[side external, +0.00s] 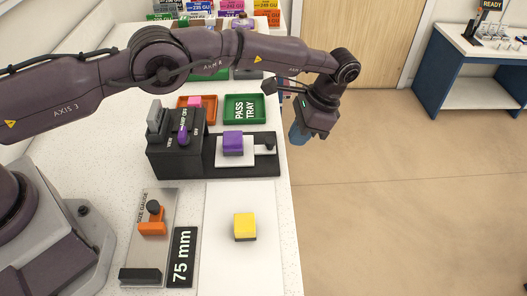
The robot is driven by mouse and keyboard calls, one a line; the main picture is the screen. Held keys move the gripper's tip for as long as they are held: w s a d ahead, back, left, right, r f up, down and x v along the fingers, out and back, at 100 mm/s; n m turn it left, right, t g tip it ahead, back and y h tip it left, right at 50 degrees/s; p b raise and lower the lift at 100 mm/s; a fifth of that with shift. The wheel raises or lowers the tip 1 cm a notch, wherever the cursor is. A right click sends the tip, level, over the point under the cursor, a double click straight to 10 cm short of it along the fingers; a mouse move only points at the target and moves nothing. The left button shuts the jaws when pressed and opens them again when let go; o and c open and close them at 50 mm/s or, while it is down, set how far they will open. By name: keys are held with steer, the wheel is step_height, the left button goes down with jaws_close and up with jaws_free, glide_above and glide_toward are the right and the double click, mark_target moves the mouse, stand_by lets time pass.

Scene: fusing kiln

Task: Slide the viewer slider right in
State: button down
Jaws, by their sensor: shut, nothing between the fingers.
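The viewer is a black box (175,148) with a black track (262,165) reaching to its right. On the track is a white plate with a purple block (233,143) on it. A small black knob (269,147), seemingly the slider's handle, stands at the right end of the track. My gripper (298,138) is shut and empty. It appears to the right of the knob in the picture, apart from it, with its bluish fingers pointing down. Its exact height is hard to tell.
A green pass tray (244,109) and an orange tray (188,102) with a pink block lie behind the viewer. In front are a size gauge (162,193) with an orange piece, a 75 mm sign (182,257) and a yellow block (245,226). The counter's right edge is close.

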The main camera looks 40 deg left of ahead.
mark_target(225, 162)
steer(key=shift+m, duration=0.3)
steer(key=x, duration=0.3)
steer(key=a+x, duration=0.1)
steer(key=x, duration=0.3)
steer(key=shift+s+a+r, duration=0.1)
steer(key=shift+a, duration=0.05)
steer(key=shift+s+a+r, duration=0.15)
steer(key=shift+s+a, duration=0.05)
steer(key=shift+a, duration=0.05)
steer(key=shift+s+a, duration=1.1)
steer(key=shift+s, duration=0.05)
steer(key=shift+s+a, duration=0.35)
steer(key=shift+a, duration=0.1)
steer(key=s+a, duration=0.4)
steer(key=s, duration=0.1)
steer(key=shift+a, duration=0.35)
